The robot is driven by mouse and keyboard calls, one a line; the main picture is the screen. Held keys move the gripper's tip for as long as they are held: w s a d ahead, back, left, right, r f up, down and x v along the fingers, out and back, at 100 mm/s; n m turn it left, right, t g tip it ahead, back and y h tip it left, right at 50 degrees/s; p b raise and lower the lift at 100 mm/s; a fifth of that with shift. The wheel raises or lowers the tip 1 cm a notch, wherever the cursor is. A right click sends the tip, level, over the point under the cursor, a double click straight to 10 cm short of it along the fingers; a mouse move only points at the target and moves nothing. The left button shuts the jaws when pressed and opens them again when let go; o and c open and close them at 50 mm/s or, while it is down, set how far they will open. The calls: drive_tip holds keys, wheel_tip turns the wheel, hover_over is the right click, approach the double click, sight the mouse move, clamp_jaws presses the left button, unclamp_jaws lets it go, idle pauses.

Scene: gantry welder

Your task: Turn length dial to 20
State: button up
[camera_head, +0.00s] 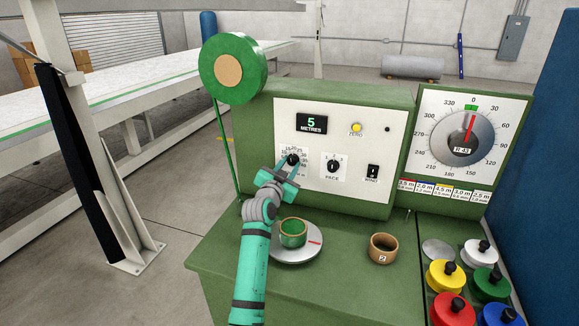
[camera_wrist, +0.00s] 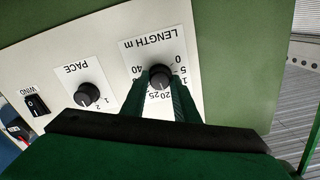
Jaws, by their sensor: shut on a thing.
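The length dial (camera_head: 293,160) is a black knob on a white scale plate on the green machine's front panel. In the wrist view the length dial (camera_wrist: 160,76) appears upside down, with numbers around it and "LENGTH m" on its plate. My gripper (camera_head: 285,170) reaches the dial from below. In the wrist view my gripper (camera_wrist: 159,88) has one finger on each side of the knob, shut on it. The display (camera_head: 311,124) reads 5 METRES. The fingers hide part of the scale, and I cannot tell where the knob's pointer stands.
Right of the dial are the pace knob (camera_head: 333,166) and the wind switch (camera_head: 373,172). A yellow zero button (camera_head: 356,128) sits above.

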drive_tip(key=shift+f+m, duration=0.15)
drive_tip(key=shift+m, duration=0.45)
drive_tip(key=o, duration=1.1)
drive_tip(key=shift+c, duration=0.2)
drive_tip(key=v, duration=1)
drive_tip(key=shift+s+a, duration=0.15)
drive_tip(key=shift+s, duration=0.25)
